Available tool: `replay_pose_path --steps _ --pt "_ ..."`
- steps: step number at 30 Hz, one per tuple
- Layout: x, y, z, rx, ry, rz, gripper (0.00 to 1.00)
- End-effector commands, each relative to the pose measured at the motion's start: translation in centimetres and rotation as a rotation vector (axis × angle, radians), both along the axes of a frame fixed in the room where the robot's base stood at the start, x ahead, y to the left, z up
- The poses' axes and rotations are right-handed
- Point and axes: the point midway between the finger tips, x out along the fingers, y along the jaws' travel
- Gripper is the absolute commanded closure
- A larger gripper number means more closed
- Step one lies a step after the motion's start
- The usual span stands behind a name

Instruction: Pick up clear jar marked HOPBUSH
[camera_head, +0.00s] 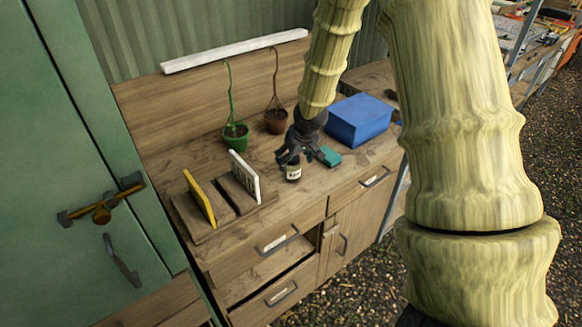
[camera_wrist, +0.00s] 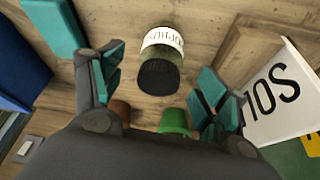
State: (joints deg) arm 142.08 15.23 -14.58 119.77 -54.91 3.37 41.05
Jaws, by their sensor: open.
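The clear jar (camera_head: 293,173) stands on the wooden bench, with a pale label and dark lid. It also shows in the wrist view (camera_wrist: 162,52), where the label's black letters, upside down and partly cut off, read about "OPBUS". My gripper (camera_head: 297,152) is open just above and around the jar in the head view. In the wrist view its two teal-padded fingers are spread, one on each side of the jar, with gaps between them and it. My gripper partly hides the jar's top in the head view.
A white lettered panel (camera_head: 244,177) and a yellow panel (camera_head: 200,200) stand left. The bench's front edge is close.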

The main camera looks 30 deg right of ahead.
Motion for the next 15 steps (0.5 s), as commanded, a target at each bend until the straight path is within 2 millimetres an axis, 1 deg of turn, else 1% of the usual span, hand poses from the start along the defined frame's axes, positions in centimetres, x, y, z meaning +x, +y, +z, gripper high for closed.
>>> replay_pose_path --steps 6,15 --pt "0.6 0.0 -1.3 0.000 0.000 0.002 0.26" --pt "1.2 0.2 -2.2 0.000 0.001 0.005 0.26"
